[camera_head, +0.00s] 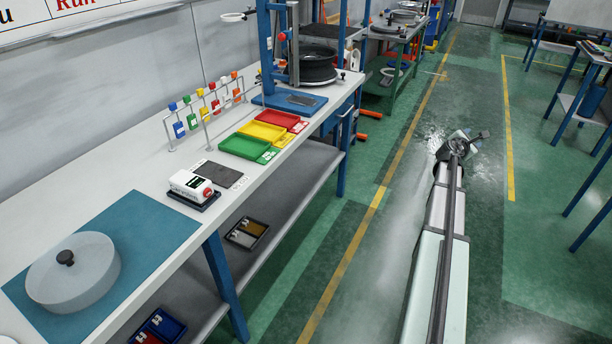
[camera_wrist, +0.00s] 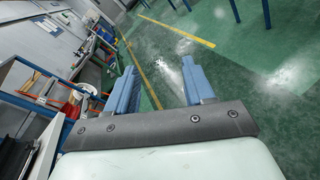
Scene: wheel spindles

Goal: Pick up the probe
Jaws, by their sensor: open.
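I cannot clearly pick out the probe in either view. A white instrument box (camera_head: 190,185) with a small display and a red knob sits on the bench; whether a probe belongs to it is too small to tell. My gripper (camera_wrist: 160,85) shows two blue fingers spread apart, with only green floor and a yellow line between them. In the head view my arm reaches out over the aisle, right of the bench, with the gripper end small and far from the box.
The white bench (camera_head: 135,165) carries a blue mat (camera_head: 150,225) with a round lidded pan (camera_head: 75,275), a dark pad (camera_head: 218,174), green (camera_head: 243,146), yellow (camera_head: 262,131) and red (camera_head: 283,120) trays, and a rack of coloured tags (camera_head: 203,104). The aisle floor is open.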

